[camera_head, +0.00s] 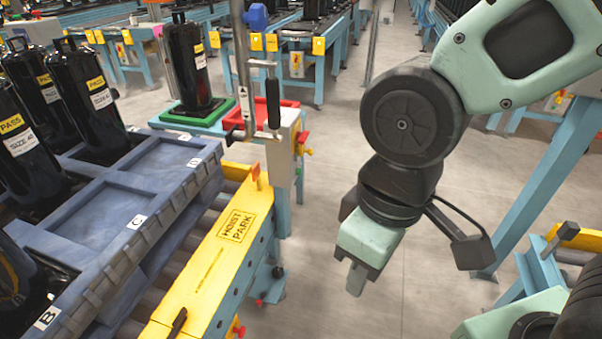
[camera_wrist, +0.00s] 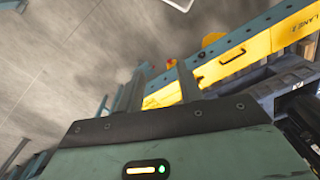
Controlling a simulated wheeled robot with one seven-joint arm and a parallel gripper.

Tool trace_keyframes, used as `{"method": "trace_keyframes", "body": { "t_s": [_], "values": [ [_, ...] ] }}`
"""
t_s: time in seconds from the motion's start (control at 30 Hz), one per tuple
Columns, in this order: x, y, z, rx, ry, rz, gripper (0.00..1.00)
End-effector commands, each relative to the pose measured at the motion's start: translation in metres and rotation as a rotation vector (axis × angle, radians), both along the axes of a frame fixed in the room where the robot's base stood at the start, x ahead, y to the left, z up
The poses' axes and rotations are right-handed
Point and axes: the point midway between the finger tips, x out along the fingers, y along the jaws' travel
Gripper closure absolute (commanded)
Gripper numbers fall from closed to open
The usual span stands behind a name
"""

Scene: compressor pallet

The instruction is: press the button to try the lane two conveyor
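My gripper (camera_head: 357,278) hangs over the open floor, pointing down, to the right of the yellow conveyor rail (camera_head: 205,275). It touches nothing. In the wrist view its two fingers (camera_wrist: 160,88) stand apart with nothing between them. A red button with a yellow base (camera_head: 302,137) sticks out of the grey box at the rail's far end. Another red and yellow knob (camera_head: 238,330) shows low on the rail's outer side. The wrist view shows orange knobs (camera_wrist: 212,39) beside the yellow rail and a "LANE" label (camera_wrist: 299,22), its number hard to read. Which button serves lane two is unclear.
A blue pallet (camera_head: 165,165) with black compressors (camera_head: 85,95) lies left of the rail. A post with a black-handled lever (camera_head: 273,103) rises at the rail's far end. Blue frames (camera_head: 545,185) stand at right. The floor between is clear.

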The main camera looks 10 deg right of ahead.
Motion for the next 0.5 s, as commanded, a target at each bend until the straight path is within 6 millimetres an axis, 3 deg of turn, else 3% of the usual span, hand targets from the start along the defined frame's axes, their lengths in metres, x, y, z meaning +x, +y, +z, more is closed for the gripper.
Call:
{"method": "trace_keyframes", "body": {
  "t_s": [0.03, 0.13, 0.5],
  "values": [
    [0.0, 0.0, 0.0, 0.0, 0.0, 0.0, 0.72],
    [0.0, 0.0, 0.0, 0.0, 0.0, 0.0, 1.0],
    [0.0, 0.0001, 0.0, 0.0, 0.0, 0.0, 1.0]
  ]
}}
